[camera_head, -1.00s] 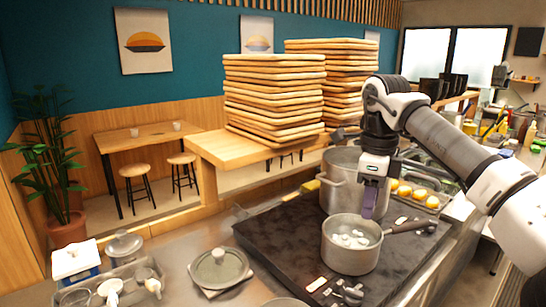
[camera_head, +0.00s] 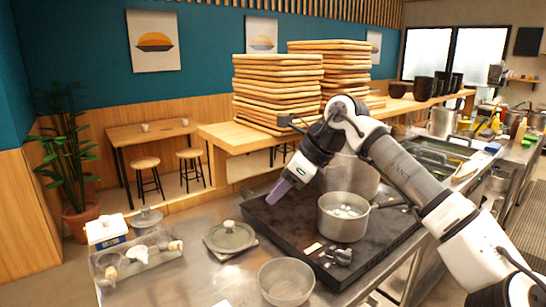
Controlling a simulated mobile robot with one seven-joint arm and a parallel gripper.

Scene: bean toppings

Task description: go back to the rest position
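My gripper (camera_head: 279,190) hangs over the left part of the black stove top (camera_head: 279,222), left of the small pot, and points down to the left. Its purple fingertips look close together, but the view is too small to tell whether they are open or shut. I see nothing hanging from them. The small steel pot (camera_head: 343,218) holds several white round pieces and has a dark handle pointing right. A larger pot (camera_head: 352,172) stands behind it, partly hidden by my arm.
A lidded dish (camera_head: 230,237) sits left of the stove. A steel bowl (camera_head: 286,281) stands at the front. A tray of small containers (camera_head: 137,258) is at the left. Stacked wooden boards (camera_head: 275,92) stand on the counter behind my arm. The space between lidded dish and bowl is mostly clear.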

